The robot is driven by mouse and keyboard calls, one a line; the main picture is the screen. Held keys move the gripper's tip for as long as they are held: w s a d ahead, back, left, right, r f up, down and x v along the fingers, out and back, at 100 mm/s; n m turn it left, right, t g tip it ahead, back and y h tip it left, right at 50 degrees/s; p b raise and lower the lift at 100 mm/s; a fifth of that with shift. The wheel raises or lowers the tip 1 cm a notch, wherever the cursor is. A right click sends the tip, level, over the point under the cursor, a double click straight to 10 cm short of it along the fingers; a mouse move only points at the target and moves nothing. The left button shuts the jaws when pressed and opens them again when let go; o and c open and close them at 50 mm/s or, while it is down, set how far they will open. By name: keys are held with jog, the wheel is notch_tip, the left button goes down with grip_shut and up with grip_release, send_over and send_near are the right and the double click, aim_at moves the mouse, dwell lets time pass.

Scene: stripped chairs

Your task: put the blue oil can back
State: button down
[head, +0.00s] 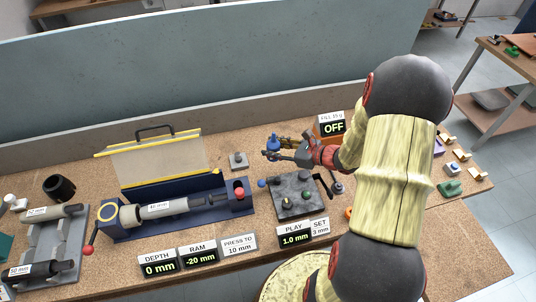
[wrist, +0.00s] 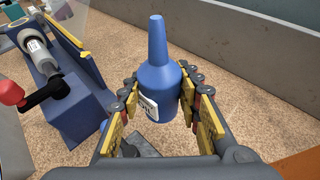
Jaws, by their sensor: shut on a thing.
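The blue oil can (head: 272,142) is near the back of the workbench in the head view. In the wrist view the oil can (wrist: 160,88) stands upright between the fingers, with its narrow spout up and a small white label low on its side. My gripper (head: 276,153) is shut on the can's body, with yellow finger pads at both sides; it also shows in the wrist view (wrist: 160,105).
Left of the can is a blue press (head: 182,213) with a raised clear guard (head: 155,160). A small grey block (head: 238,160) lies between them. A dark grey plate fixture (head: 293,195) is in front. A wall panel closes the back.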

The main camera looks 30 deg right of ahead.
jog(key=w+f, duration=0.2)
jog(key=w+d+f+b, duration=0.1)
jog(key=w+f, duration=0.1)
jog(key=w+f+b, duration=0.1)
jog(key=w+f, duration=0.1)
jog(key=shift+d+f, duration=0.15)
jog(key=shift+d, duration=0.15)
jog(key=f+b, duration=0.2)
jog(key=f, duration=0.1)
jog(key=shift+w+d+f, duration=0.1)
jog(key=shift+w+f, duration=0.1)
jog(key=shift+f, duration=0.1)
jog(key=shift+r, duration=0.1)
jog(key=c, duration=1.7)
grip_release()
jog(key=shift+f, duration=0.2)
jog(key=shift+c, duration=0.2)
jog(key=o, duration=0.5)
